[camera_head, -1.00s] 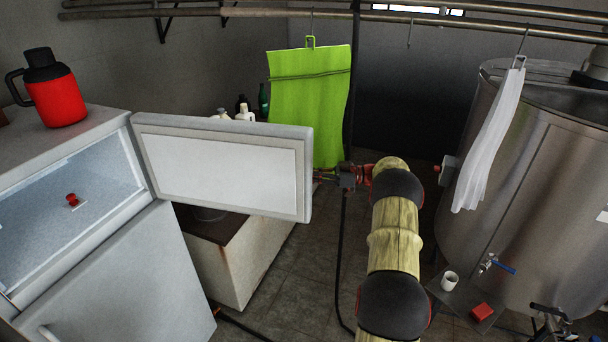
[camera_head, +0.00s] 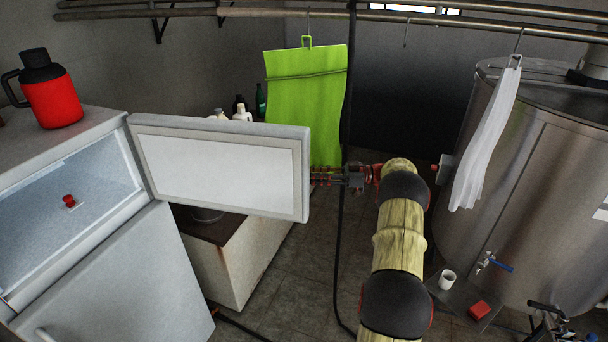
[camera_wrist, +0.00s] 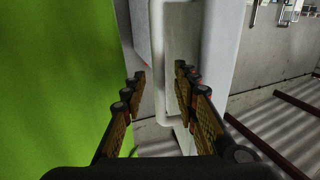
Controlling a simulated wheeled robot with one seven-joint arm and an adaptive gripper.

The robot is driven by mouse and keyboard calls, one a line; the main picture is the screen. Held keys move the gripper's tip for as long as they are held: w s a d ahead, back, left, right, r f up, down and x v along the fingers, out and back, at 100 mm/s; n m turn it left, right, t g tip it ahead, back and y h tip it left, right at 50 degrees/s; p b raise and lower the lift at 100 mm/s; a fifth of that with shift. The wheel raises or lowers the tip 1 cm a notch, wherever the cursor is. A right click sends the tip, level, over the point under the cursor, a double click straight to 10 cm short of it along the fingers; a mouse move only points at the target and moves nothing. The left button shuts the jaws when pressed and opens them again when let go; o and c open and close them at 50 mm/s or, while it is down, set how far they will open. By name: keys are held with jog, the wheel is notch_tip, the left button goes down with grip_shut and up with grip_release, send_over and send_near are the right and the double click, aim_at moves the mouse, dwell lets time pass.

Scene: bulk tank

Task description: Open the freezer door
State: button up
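The freezer door (camera_head: 222,168) is the white upper door of the fridge and stands swung wide open. My gripper (camera_head: 322,177) is at the door's free right edge in the head view. In the wrist view my gripper (camera_wrist: 160,88) has its fingers spread apart, with the white door edge (camera_wrist: 215,60) ahead of and beside the right finger. Whether a finger touches the door is not clear.
A red jug (camera_head: 52,92) stands on the fridge top. A green cloth (camera_head: 305,105) hangs right behind the door edge and my gripper. A low white cabinet (camera_head: 235,265) is under the door. A steel tank (camera_head: 520,190) with a white cloth (camera_head: 487,140) stands at right.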

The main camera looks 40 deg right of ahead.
jog(key=v, duration=0.8)
jog(key=shift+d, duration=0.1)
